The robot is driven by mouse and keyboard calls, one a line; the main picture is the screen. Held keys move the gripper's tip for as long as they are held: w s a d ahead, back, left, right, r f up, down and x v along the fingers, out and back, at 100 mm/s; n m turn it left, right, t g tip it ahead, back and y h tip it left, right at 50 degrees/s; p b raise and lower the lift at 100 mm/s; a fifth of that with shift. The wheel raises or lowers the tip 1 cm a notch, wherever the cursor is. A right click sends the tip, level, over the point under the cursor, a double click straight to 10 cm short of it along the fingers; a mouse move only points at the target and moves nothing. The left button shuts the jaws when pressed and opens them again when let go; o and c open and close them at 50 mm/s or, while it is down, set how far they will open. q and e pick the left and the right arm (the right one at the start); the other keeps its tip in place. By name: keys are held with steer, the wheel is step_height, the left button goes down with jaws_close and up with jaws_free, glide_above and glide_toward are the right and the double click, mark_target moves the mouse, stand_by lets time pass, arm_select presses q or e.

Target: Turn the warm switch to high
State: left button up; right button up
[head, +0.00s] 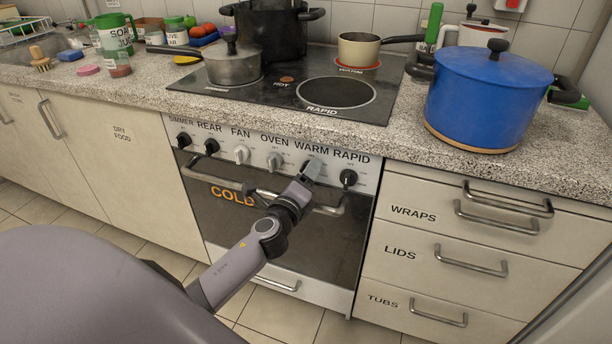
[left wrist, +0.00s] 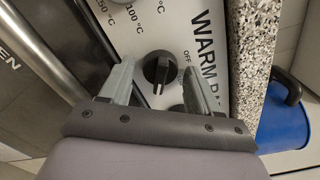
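The warm switch is a round black knob (left wrist: 160,68) on the oven's pale control panel, beside the printed word WARM in the left wrist view. "OFF" is printed next to it, and a white mark shows on its lower edge in that view. My left gripper (left wrist: 158,88) is open, with one finger on each side of the knob and visible gaps between. In the head view my left gripper (head: 312,170) is at the panel below the WARM label and hides the knob. My right gripper is not in view.
The RAPID knob (head: 348,178) is just right of my gripper, and the OVEN knob (head: 274,161) is left of it. The oven door handle (head: 327,210) runs below the knobs. A blue pot (head: 485,95) stands on the granite counter above right.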

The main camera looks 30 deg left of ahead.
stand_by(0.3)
arm_select(q)
steer(key=v, duration=0.7)
stand_by(0.6)
steer(key=s+d+f+n+g+h+p, duration=0.3)
steer(key=s+d+n+p, duration=0.2)
steer(key=s+n, duration=0.4)
steer(key=s+d+f+n+g+h+p, duration=0.3)
steer(key=s+d+n+p, duration=0.3)
steer(key=s+n, duration=0.4)
steer(key=shift+s+d+f+g+h, duration=0.3)
steer(key=shift+d+g, duration=0.2)
steer(key=shift+d, duration=0.4)
